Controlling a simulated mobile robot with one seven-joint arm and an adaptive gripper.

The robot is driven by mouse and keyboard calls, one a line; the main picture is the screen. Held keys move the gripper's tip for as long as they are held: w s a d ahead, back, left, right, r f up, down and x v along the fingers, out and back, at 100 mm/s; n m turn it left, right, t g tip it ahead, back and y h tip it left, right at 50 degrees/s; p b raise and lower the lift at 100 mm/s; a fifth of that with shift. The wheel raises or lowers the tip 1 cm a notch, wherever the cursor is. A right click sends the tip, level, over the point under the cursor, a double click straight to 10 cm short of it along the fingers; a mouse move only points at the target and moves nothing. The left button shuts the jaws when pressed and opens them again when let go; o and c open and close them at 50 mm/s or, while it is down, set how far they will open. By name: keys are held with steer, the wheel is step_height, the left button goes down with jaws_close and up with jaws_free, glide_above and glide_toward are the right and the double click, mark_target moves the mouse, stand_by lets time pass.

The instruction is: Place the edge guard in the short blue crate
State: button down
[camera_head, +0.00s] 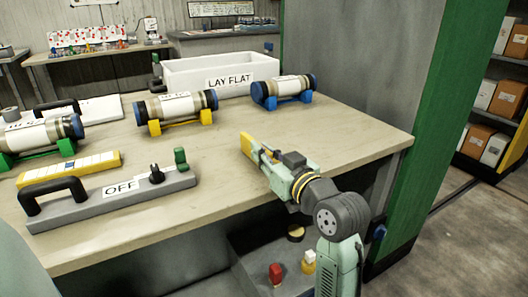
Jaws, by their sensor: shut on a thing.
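My gripper (261,155) is over the right front part of the table. It is shut on a small yellow piece, which I take to be the edge guard (246,146); the fingers cover part of it. I cannot tell whether the piece touches the tabletop. I do not see a short blue crate in this view.
A white bin marked LAY FLAT (195,77) stands at the table's back. Core liners rest on blue (283,101), yellow (172,127) and green (32,150) cradles. A grey OFF bar (125,200) with a black handle lies front left. The tabletop (340,130) right of my gripper is clear.

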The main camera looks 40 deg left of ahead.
steer(key=shift+f, duration=0.2)
steer(key=c, duration=1.6)
jaws_free()
steer(key=b+v, duration=0.2)
steer(key=v, duration=0.8)
steer(key=shift+w+d+f, duration=0.15)
steer(key=shift+w+d, duration=0.05)
steer(key=shift+d, duration=0.3)
